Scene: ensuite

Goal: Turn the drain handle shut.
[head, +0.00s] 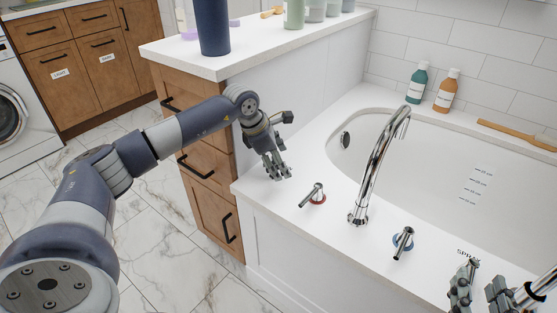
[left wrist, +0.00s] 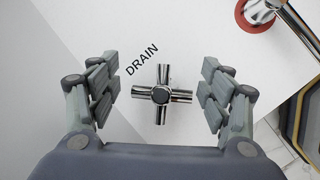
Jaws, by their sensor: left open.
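The drain handle (left wrist: 160,94) is a chrome cross-shaped handle beside the printed word DRAIN on the white tub deck. In the left wrist view it sits between the two spread fingers of my left gripper (left wrist: 160,92), with a gap on each side. In the head view my left gripper (head: 277,172) points down at the deck's left corner, and its fingers hide the handle there.
A lever with a red ring (head: 315,194) stands right of my left gripper, then the tall chrome spout (head: 378,165) and a lever with a blue ring (head: 403,242). A chrome piece (head: 543,287) lies beside my right gripper. A drawer cabinet (head: 205,165) stands behind my left arm.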

